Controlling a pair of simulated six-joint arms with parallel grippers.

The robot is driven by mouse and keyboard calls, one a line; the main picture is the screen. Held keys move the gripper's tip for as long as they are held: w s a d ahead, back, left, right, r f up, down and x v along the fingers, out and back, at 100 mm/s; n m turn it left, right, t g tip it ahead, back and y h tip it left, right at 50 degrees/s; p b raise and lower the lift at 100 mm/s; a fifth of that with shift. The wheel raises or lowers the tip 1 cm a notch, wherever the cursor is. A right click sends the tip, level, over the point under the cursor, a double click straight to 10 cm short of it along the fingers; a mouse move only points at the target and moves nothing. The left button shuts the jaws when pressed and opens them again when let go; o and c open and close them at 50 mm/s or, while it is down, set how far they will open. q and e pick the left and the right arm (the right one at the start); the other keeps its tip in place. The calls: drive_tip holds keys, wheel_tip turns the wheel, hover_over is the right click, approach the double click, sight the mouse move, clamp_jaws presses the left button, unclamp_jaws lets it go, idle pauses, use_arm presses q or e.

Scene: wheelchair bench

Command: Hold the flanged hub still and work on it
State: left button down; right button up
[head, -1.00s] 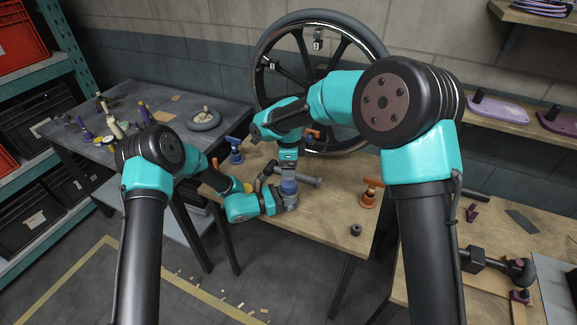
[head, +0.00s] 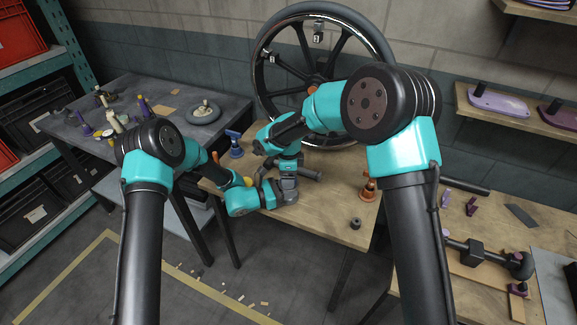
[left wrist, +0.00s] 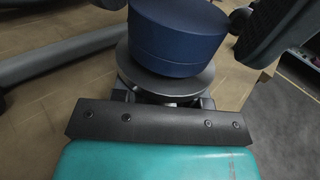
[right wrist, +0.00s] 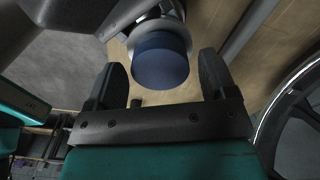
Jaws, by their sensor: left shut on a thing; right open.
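The flanged hub has a blue cylindrical top (left wrist: 178,38) above a round grey flange (left wrist: 172,84), seen in the left wrist view. My left gripper (head: 284,190) is shut on the hub near the middle of the wooden bench, with a dark finger beside it. In the right wrist view the blue end of the hub (right wrist: 160,58) lies ahead between the two spread fingers of my right gripper (right wrist: 162,72), which is open above it. In the head view my arms mostly hide the hub.
A grey bar-shaped tool (head: 308,174) lies close behind the hub. A blue clamp-like piece (head: 236,146) stands at the left, an orange-topped one (head: 369,190) at the right. A small dark ring (head: 355,223) lies near the front edge. A large wheel (head: 384,42) stands behind.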

drive_tip(key=shift+f, duration=0.6)
drive_tip(key=c, duration=0.9)
drive_tip(key=shift+n, duration=0.3)
